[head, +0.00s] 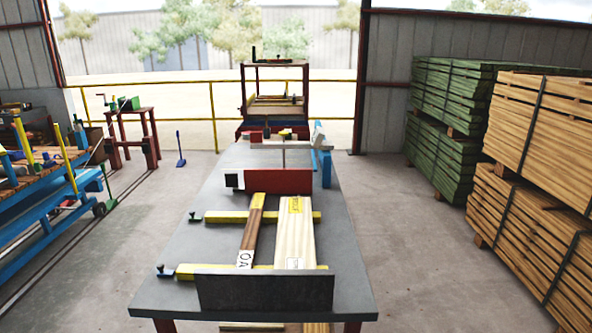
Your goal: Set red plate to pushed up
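A red plate (282,181) stands across the grey table (190,252), behind the far ends of two wooden boards. A white and black block (235,181) sits at its left end. A narrow brown board (251,230) and a wider pale board (295,240) run from near the red plate toward the front of the table. I cannot tell whether the boards touch the plate. Neither of my grippers shows in the head view.
Two yellow bars (240,217) cross under the boards. A dark upright plate (265,291) stands at the table's front. A blue bracket (322,160) stands at the back right. Stacked lumber (535,125) lines the right; a blue-framed cart (45,190) stands left. Floor beside the table is clear.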

